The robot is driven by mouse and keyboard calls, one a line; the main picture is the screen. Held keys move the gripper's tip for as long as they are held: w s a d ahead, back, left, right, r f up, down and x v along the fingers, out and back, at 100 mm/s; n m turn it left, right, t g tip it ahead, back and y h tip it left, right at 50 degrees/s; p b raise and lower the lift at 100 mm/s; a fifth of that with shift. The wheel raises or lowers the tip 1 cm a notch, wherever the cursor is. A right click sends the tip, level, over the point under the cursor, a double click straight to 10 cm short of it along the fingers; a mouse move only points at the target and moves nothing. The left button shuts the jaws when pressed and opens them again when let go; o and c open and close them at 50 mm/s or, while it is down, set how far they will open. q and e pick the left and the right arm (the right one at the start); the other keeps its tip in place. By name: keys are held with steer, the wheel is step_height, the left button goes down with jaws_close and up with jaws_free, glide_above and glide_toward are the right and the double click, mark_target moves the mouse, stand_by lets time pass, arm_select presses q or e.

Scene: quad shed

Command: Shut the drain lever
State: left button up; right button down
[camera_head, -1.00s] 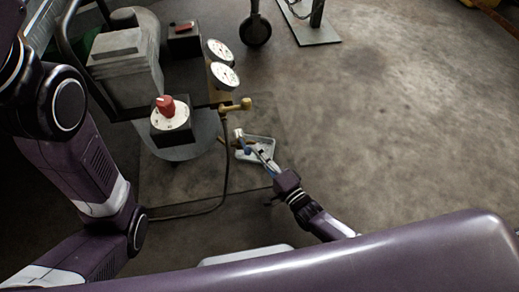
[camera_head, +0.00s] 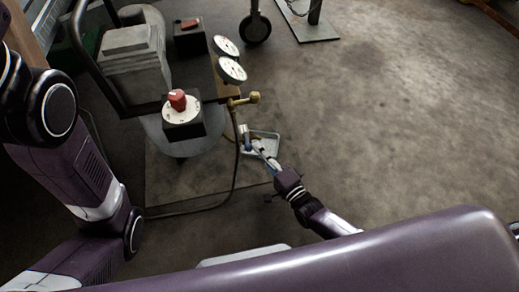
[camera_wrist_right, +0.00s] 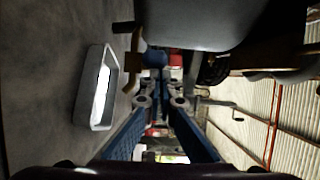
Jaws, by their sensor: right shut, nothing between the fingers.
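The drain lever appears to be the small blue-capped piece (camera_head: 246,140) low on the compressor, beside a brass fitting. In the right wrist view the blue piece (camera_wrist_right: 155,60) sits just beyond the fingertips, with the brass fitting (camera_wrist_right: 133,65) to its left. My right gripper (camera_head: 262,155) is shut and empty, with its tips close to the blue piece. It also shows in the right wrist view (camera_wrist_right: 160,88). I cannot tell whether the tips touch the lever. My left arm shows at the left, but its gripper is out of view.
The compressor has a red knob (camera_head: 177,98), two gauges (camera_head: 231,69) and a brass valve (camera_head: 252,98). A shallow pale tray (camera_head: 275,148) lies on the floor under the right gripper and also shows in the wrist view (camera_wrist_right: 83,100). A hose curves down nearby. Floor to the right is clear.

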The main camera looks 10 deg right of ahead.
steer(key=shift+s+a, duration=0.25)
steer(key=shift+a, duration=0.4)
steer(key=shift+s+a, duration=0.2)
steer(key=shift+a, duration=0.4)
steer(key=shift+s+d, duration=0.1)
steer(key=shift+s, duration=0.05)
steer(key=w+d+v, duration=0.1)
steer(key=d+v, duration=0.1)
steer(key=v, duration=0.9)
steer(key=shift+s+d, duration=0.3)
steer(key=shift+s, duration=0.1)
